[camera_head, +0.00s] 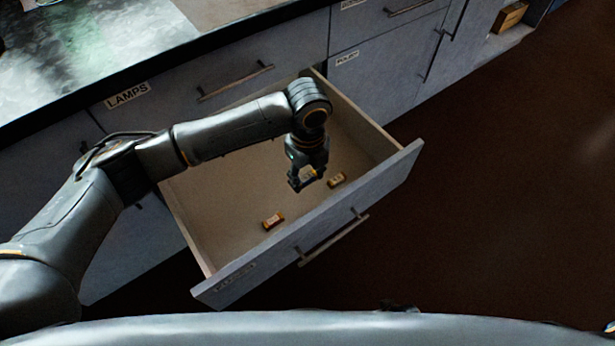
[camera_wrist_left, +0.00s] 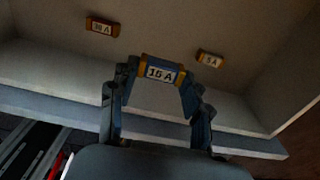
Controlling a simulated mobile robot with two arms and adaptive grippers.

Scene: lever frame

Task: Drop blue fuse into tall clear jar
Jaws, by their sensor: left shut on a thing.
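A fuse with orange end caps, a bluish body and a white "16 A" label (camera_wrist_left: 163,73) is held between the fingers of my left gripper (camera_wrist_left: 160,88). In the head view, my left gripper (camera_head: 307,177) hangs over the open drawer (camera_head: 385,165), near its front panel, shut on the fuse. The wrist view shows the fuse lying across the fingertips. Its height above the drawer floor is hard to tell. No tall clear jar shows in either view. My right gripper is not in view.
Two other fuses lie on the drawer floor: one nearer the left (camera_head: 273,220), one nearer the right (camera_head: 337,180). The wrist view shows their labels, "10 A" (camera_wrist_left: 101,27) and "5 A" (camera_wrist_left: 210,60). A closed "LAMPS" drawer (camera_head: 220,75) and a countertop (camera_head: 110,40) are behind.

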